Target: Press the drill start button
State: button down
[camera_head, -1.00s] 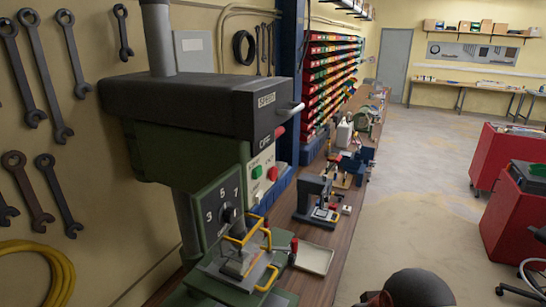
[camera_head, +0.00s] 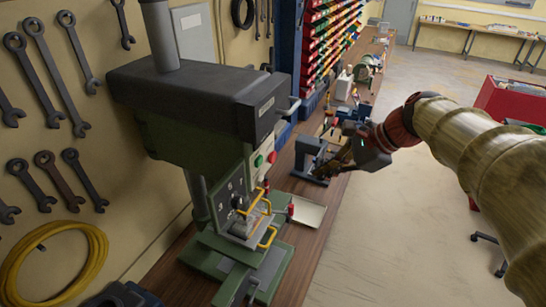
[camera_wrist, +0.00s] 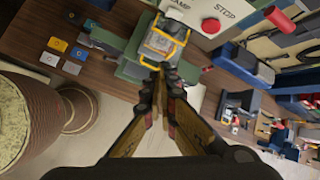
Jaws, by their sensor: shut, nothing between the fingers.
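The green drill press (camera_head: 165,140) stands on the bench with a dark grey head. On its right front panel are a green button (camera_head: 258,160) and a red button (camera_head: 271,157). The wrist view shows the red button (camera_wrist: 210,26) beside the word STOP at the top; the green button is not visible there. My gripper (camera_head: 322,172) is right of the panel, apart from both buttons, fingers pointing left towards the drill. In the wrist view the fingertips (camera_wrist: 160,70) are together and empty, seen just below the yellow guard (camera_wrist: 165,45).
A small dark machine (camera_head: 308,155) stands behind my fingers. A pale tray (camera_head: 307,213) lies right of the drill base. Wrenches and a yellow hose (camera_head: 95,240) hang on the left wall. A red cabinet (camera_head: 510,100) stands right.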

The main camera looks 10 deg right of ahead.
aim_at(259, 161)
jog(key=shift+w+a+r+m+y, duration=0.2)
jog(key=shift+a+r+m, duration=0.35)
jog(key=shift+m, duration=0.4)
jog(key=shift+w+a+r+m+y, duration=0.15)
jog(key=shift+a+r+m+y, duration=0.15)
jog(key=shift+r+m, duration=0.6)
jog(key=shift+w+a+r+m+y, duration=0.2)
jog(key=shift+a+r+m, duration=0.35)
jog(key=shift+m, duration=0.5)
jog(key=w+a+f+p, duration=0.2)
jog(key=w+a+f, duration=0.4)
jog(key=a, duration=0.3)
jog(key=shift+w+f+p, duration=0.2)
jog(key=shift+f+p, duration=0.15)
jog(key=shift+f, duration=0.15)
